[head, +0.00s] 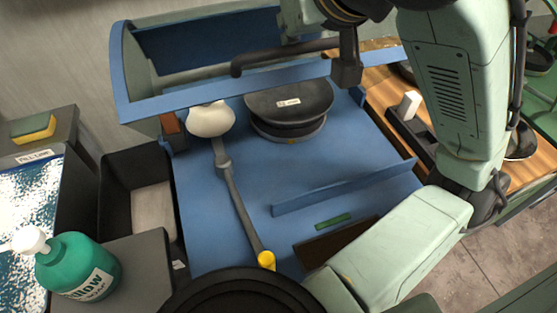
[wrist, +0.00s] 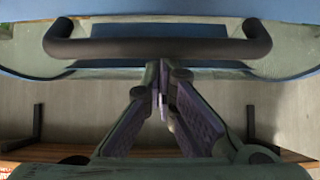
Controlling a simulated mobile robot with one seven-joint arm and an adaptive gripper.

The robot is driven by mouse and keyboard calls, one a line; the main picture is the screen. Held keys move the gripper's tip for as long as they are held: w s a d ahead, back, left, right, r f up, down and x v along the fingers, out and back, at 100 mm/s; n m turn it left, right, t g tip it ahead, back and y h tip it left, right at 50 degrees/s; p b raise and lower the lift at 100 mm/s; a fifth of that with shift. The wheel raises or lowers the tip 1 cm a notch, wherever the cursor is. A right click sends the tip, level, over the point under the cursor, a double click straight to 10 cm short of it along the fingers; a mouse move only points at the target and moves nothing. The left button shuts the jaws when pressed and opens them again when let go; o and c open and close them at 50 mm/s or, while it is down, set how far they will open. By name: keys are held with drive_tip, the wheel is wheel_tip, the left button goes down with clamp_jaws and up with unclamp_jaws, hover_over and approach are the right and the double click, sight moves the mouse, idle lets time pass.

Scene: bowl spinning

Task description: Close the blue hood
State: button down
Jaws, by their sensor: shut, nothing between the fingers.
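The blue hood (head: 230,98) stands raised at the back of the blue-floored unit, its front edge running across the upper part of the head view. Its dark bar handle (head: 275,57) sticks out from that edge. In the wrist view the handle (wrist: 155,47) lies level across the top, with the blue hood edge behind it. My gripper (wrist: 160,68) is shut and empty, its fingertips close to the middle of the handle's lower side. I cannot tell whether they touch it.
Under the hood are a black round device (head: 290,105) and a white ball-shaped part (head: 210,119) on a grey rod with a yellow end. A green pump bottle (head: 78,265) and sponge (head: 33,128) are at left. A wooden counter (head: 383,75) is at right.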

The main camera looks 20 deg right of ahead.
drive_tip(key=s+f+b, duration=0.3)
drive_tip(key=s+f, duration=0.3)
drive_tip(key=s, duration=0.2)
drive_tip(key=shift+b, duration=0.3)
idle(0.6)
drive_tip(key=s+f+b, duration=0.2)
drive_tip(key=f, duration=0.1)
drive_tip(key=shift+s+f, duration=0.2)
drive_tip(key=shift+s, duration=0.15)
wheel_tip(320, 180, up, 10)
drive_tip(key=p, duration=0.7)
drive_tip(key=shift+p, duration=0.35)
idle(0.3)
